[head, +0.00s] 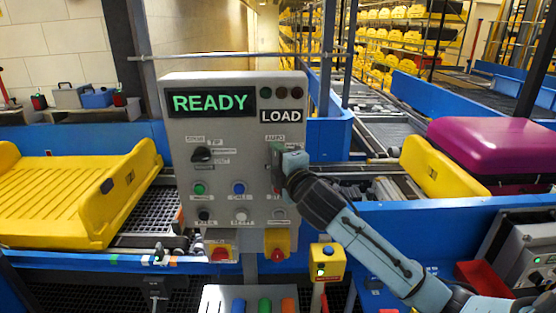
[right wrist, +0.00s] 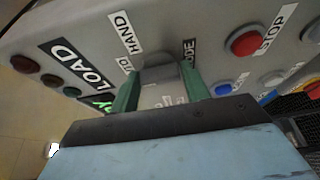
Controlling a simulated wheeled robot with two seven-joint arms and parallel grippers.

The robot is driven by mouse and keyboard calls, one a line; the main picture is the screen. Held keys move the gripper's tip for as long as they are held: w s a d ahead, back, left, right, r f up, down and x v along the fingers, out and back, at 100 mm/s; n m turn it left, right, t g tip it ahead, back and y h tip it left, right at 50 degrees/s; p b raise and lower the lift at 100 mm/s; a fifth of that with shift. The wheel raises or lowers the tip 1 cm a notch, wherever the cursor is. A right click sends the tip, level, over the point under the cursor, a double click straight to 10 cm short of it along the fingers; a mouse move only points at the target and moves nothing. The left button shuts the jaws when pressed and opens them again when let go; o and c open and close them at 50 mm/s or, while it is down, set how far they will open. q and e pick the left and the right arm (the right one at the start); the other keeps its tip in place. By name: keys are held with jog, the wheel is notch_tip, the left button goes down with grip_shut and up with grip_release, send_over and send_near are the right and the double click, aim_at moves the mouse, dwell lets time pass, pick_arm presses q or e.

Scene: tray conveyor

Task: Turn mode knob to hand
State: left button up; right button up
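A grey control panel (head: 232,125) stands upright in the middle of the head view. Its right-hand knob is hidden there by my right gripper (head: 280,160), which is up against the panel below the LOAD sign. In the right wrist view, the two green fingers of my right gripper (right wrist: 162,90) stand apart on either side of the grey mode knob (right wrist: 160,65). I cannot tell whether they press on it. A HAND label (right wrist: 127,33) is beside the knob; an AUTO and a MODE label are partly covered. My left gripper is not in view.
A second, black knob (head: 201,154) is on the panel's left, with several coloured buttons below. The display (head: 211,102) reads READY. A yellow tray (head: 75,200) lies on the left conveyor. A purple suitcase (head: 490,150) is at the right. A small yellow button box (head: 327,262) stands below.

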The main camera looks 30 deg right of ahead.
jog(key=c, duration=0.5)
jog(key=shift+f+m+t+b, duration=0.25)
jog(key=shift+m+t+b, duration=0.15)
jog(key=shift+m+b, duration=0.75)
jog(key=m+t+h+b, duration=0.1)
jog(key=m+b, duration=0.2)
jog(key=shift+f+m, duration=0.15)
jog(key=shift+m, duration=0.2)
jog(key=m+h+b, duration=0.1)
jog(key=m, duration=0.1)
jog(key=m+h+b, duration=0.1)
jog(key=m+b, duration=0.1)
jog(key=m, duration=0.1)
jog(key=shift+w+a+t+b, duration=0.1)
jog(key=shift+a+t+b, duration=0.05)
jog(key=shift+t+b, duration=0.2)
jog(key=shift+m+h+b, duration=0.65)
jog(key=shift+m+h, duration=0.15)
jog(key=shift+m, duration=0.5)
